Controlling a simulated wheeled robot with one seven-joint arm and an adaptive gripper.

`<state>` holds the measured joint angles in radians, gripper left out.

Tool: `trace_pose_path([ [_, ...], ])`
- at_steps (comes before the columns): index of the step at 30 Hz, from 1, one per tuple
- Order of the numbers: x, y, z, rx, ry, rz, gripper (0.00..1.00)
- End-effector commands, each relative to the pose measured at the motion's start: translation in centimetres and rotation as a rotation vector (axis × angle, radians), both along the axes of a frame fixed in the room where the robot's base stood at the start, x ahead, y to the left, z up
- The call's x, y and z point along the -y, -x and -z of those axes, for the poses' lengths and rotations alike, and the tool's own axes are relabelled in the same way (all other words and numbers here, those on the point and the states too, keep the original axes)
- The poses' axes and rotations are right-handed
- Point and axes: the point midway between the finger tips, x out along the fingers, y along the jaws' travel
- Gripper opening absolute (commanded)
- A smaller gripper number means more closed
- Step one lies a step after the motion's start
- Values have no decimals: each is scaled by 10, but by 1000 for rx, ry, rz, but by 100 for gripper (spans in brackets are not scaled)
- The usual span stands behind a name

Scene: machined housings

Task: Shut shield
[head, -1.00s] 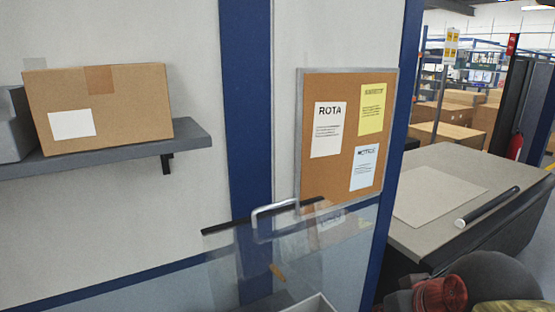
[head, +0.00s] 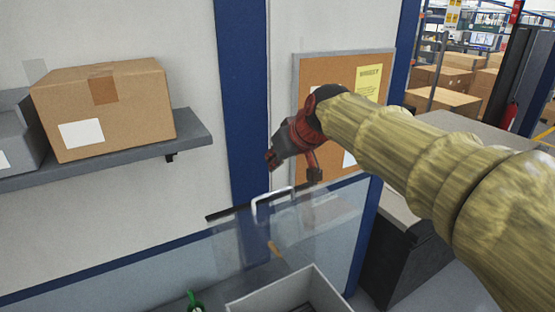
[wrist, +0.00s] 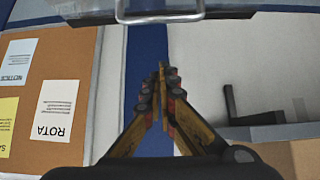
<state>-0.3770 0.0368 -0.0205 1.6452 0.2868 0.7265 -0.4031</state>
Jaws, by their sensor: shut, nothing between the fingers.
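The shield (head: 222,250) is a clear panel in the lower part of the head view, with a dark strip along its upper edge. Its silver handle (head: 272,200) stands up at that edge and also crosses the top of the wrist view (wrist: 160,17). The shield looks raised and tilted; its lower part is out of frame.
A cork board (head: 312,72) hangs behind my arm. A shelf (head: 190,138) with a cardboard box (head: 125,110) is at left. A bench (head: 470,135) stands at right.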

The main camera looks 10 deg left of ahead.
Motion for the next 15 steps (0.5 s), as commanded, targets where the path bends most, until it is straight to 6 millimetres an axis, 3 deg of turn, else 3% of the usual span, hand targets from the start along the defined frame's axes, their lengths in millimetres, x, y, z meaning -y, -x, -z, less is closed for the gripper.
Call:
trace_pose_path([
  [11,-29,-38,47,-3,2,0,0],
  [15,-18,-23,54,-1,0,2,0],
])
